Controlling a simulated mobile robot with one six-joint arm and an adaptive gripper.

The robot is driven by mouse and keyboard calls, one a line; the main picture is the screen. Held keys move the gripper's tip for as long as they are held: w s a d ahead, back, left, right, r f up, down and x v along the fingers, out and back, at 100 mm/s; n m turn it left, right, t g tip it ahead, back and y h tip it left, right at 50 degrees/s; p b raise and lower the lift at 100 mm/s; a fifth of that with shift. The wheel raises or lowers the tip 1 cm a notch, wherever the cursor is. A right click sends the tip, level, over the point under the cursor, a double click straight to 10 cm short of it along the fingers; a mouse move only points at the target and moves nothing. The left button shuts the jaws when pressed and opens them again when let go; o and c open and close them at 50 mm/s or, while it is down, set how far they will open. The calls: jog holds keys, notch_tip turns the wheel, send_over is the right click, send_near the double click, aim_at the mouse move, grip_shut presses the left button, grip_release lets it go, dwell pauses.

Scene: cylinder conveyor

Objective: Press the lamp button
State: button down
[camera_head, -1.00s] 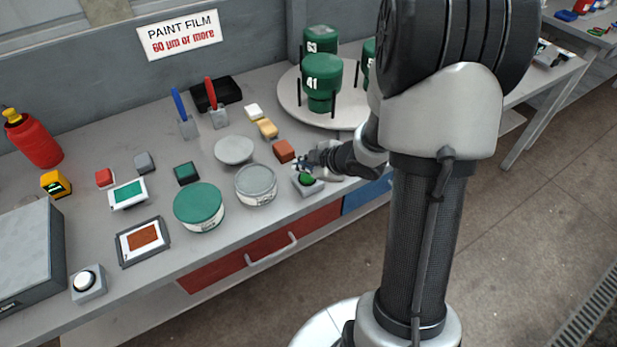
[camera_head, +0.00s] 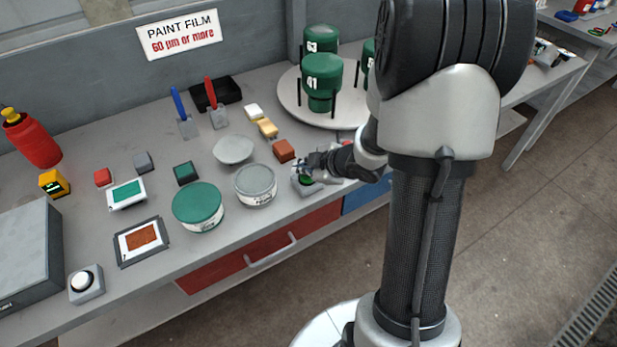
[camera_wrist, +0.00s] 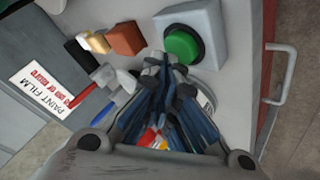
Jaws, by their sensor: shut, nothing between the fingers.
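A green push button (camera_head: 305,181) on a grey box sits at the front edge of the bench, by the red drawer. A white push button (camera_head: 82,281) on a grey box sits at the bench's front left; I cannot tell from its look which one is the lamp button. My gripper (camera_head: 300,168) is shut and empty, just above and behind the green button, partly hiding it.
A grey-lidded can (camera_head: 255,182) and a green-lidded can (camera_head: 198,204) stand left of my gripper. A red-brown block (camera_head: 284,150) lies close behind it. A round turntable (camera_head: 290,96) with green cylinders stands at the back. A drawer handle (camera_head: 271,250) juts out in front.

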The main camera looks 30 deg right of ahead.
aim_at(305, 178)
jog(key=shift+f, duration=0.4)
jog(key=shift+r, duration=0.15)
jog(key=shift+r+p, duration=0.75)
jog(key=shift+r, duration=0.05)
notch_tip(305, 178, up, 6)
jog(key=p, duration=0.6)
dwell(0.4)
